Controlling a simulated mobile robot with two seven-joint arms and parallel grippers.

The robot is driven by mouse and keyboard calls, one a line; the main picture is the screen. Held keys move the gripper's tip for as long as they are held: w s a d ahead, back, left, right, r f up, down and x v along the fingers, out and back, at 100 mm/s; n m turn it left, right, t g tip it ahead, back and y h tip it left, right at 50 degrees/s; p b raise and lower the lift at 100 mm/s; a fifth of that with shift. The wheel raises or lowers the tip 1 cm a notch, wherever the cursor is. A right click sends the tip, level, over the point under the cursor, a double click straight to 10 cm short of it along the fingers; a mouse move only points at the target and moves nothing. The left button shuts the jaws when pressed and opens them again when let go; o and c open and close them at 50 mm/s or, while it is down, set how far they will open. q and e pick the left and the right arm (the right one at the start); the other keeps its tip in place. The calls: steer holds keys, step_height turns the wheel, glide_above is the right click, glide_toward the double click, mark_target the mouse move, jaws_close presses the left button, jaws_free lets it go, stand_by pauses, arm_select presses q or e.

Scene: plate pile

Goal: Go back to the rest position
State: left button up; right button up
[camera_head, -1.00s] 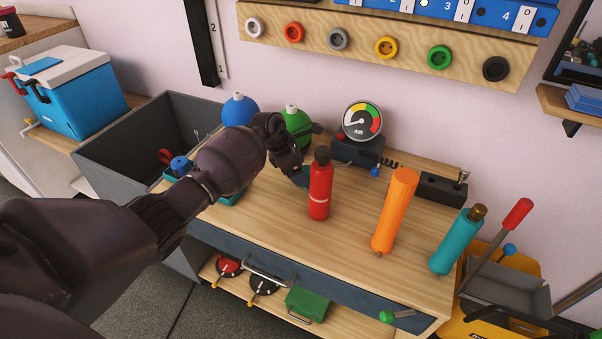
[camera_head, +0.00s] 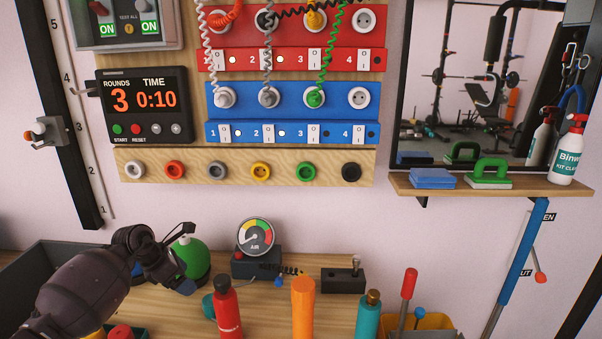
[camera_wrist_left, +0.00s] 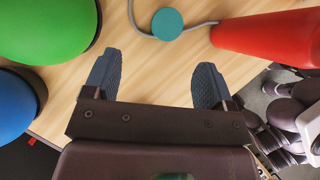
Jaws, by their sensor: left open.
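My left gripper (camera_head: 188,258) is over the left part of the workbench in the head view, with its arm coming in from the lower left. In the left wrist view its two fingers (camera_wrist_left: 158,66) are spread wide, with bare wooden bench top (camera_wrist_left: 165,60) between them and nothing held. A green ball-shaped item (camera_head: 194,258) is partly behind the gripper in the head view. A red bottle (camera_head: 227,308) stands to the gripper's right. My right gripper is not in view.
An orange cylinder (camera_head: 302,308) and a teal bottle (camera_head: 368,316) stand farther right. An air gauge (camera_head: 255,236) and a small black switch box (camera_head: 343,281) are at the back. A wall panel (camera_head: 250,168) and a shelf (camera_head: 480,186) hang above. A blue ball (camera_wrist_left: 14,106) is beside the green one.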

arm_select(q)
steer(key=w+d+r+n+t+h, duration=0.4)
steer(key=d+r+n+t+h, duration=0.15)
steer(key=d+r, duration=0.5)
steer(key=s+r+n+t+h+p, duration=0.2)
steer(key=s+r+n+t, duration=0.4)
steer(key=n, duration=0.5)
steer(key=s+a+f+n+g+y+p, duration=0.1)
steer(key=s+f+n+y, duration=0.3)
steer(key=s, duration=1)
steer(key=s+a+f+n+g+y+p, duration=0.1)
steer(key=s+f+n+y+p, duration=0.3)
steer(key=s+f+n, duration=0.6)
steer(key=s+a+f+n+g+y+p, duration=0.1)
steer(key=s+f+n+y, duration=0.3)
steer(key=s+n, duration=1)
steer(key=s+f+g+p, duration=0.1)
steer(key=s+f, duration=0.1)
steer(key=s, duration=0.4)
steer(key=shift+a+f+p, duration=0.3)
steer(key=shift+a+f, duration=0.05)
steer(key=shift+f, duration=0.05)
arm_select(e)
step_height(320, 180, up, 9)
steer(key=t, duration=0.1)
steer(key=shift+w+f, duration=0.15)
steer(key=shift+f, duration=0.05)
